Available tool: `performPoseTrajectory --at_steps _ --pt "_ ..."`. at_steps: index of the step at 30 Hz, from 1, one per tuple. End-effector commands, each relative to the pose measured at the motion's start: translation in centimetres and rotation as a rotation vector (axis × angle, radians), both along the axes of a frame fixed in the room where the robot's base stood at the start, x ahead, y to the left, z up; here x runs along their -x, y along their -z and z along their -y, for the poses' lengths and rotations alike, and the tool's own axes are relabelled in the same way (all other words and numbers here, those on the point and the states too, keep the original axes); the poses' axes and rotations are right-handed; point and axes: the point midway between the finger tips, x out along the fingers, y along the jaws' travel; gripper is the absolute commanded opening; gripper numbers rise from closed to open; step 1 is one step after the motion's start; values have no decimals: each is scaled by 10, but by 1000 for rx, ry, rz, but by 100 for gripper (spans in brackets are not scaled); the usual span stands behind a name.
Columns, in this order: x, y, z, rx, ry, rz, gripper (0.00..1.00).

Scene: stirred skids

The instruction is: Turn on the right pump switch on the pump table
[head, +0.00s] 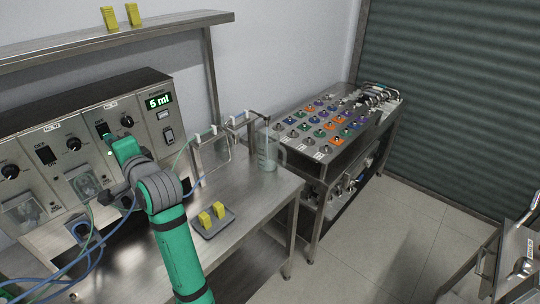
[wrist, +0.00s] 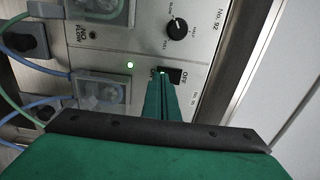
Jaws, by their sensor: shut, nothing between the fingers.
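The right pump (head: 118,122) is the rightmost dosing unit on the steel pump table (head: 262,200). Its black rocker switch (head: 102,128) shows just beyond my gripper (head: 118,140) in the head view. In the wrist view the switch (wrist: 172,75) lies between OFF and ON markings. My gripper (wrist: 161,75) is shut and empty, with its green fingertips over the ON side of the switch. The fingers hide part of it, and I cannot tell whether they touch it. A green lamp (wrist: 130,65) is lit beside the switch.
Other pump units with knobs and tubes stand to the left. A display (head: 159,101) reads 5 ml. A glass beaker (head: 268,155) and a tray (head: 212,227) with yellow blocks stand on the table. A shelf (head: 120,38) runs above the pumps.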

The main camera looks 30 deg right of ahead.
Motion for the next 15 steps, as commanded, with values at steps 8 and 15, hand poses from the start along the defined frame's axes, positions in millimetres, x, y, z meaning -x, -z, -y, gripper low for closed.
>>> performPoseTrajectory --at_steps 8,15 --pt "6 1 1 0 -1 -1 0" --pt "5 0 2 0 0 -1 0"
